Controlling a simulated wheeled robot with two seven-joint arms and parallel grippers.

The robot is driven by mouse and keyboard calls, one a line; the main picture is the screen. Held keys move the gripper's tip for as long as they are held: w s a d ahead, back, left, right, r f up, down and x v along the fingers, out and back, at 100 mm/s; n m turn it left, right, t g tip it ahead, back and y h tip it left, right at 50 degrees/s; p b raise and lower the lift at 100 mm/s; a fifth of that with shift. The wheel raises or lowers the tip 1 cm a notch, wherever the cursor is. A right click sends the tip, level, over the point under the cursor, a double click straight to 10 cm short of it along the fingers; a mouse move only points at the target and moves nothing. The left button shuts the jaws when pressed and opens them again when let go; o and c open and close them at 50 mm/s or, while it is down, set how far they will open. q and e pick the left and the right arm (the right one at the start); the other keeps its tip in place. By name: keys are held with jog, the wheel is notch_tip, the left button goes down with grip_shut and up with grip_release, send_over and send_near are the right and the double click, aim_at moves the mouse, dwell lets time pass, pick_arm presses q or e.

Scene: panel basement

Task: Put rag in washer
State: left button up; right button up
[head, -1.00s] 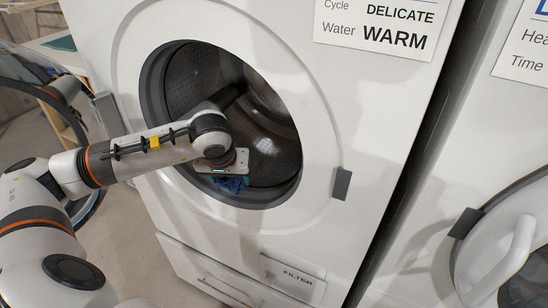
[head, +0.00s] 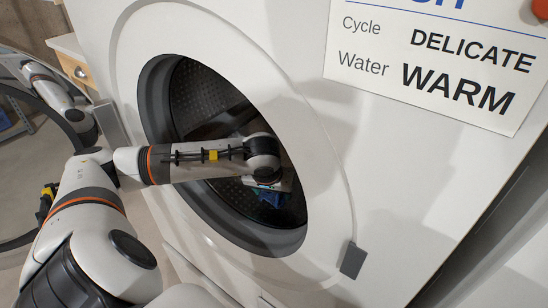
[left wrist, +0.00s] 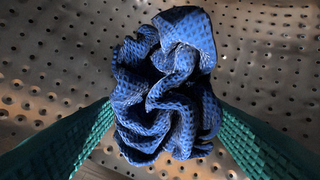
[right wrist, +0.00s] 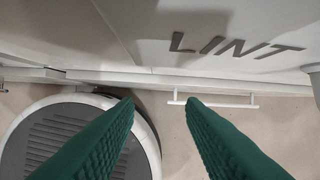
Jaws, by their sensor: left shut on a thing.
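The washer (head: 330,190) stands in front of me with its round door open to the left. Its drum (head: 205,95) is dark perforated metal. My left arm reaches through the opening, and my left gripper (head: 272,192) is inside the drum. It is shut on the crumpled blue rag (left wrist: 165,85), which fills the middle of the left wrist view between the green fingers. Only a bit of the rag shows in the head view (head: 272,199). The perforated drum wall is behind the rag. My right gripper (right wrist: 160,105) shows only in the right wrist view, its green fingers apart and empty.
The open door (head: 25,75) hangs at the left. A sign reading "DELICATE" and "WARM" (head: 430,65) is on the washer's front. The right wrist view shows a panel marked "LINT" (right wrist: 235,45), a white bar handle (right wrist: 225,101) and a round grey-and-white thing (right wrist: 60,145).

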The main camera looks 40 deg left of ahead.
pick_arm(q)
notch_tip(320, 180, down, 3)
jog(key=shift+f+b, duration=0.2)
jog(key=shift+b, duration=0.1)
jog(key=shift+f, duration=0.15)
pick_arm(e)
jog(key=shift+v, duration=1.2)
pick_arm(q)
jog(key=shift+f, duration=0.1)
pick_arm(e)
jog(key=shift+w+d+r, duration=0.1)
pick_arm(q)
jog(key=shift+f, duration=0.1)
jog(key=o, duration=1)
jog(key=shift+o, duration=0.2)
pick_arm(e)
jog(key=shift+r, duration=0.25)
pick_arm(q)
jog(key=shift+r, duration=0.2)
jog(key=p+v, duration=0.2)
jog(key=v, duration=1)
pick_arm(e)
notch_tip(320, 180, down, 8)
jog(key=shift+w, duration=0.4)
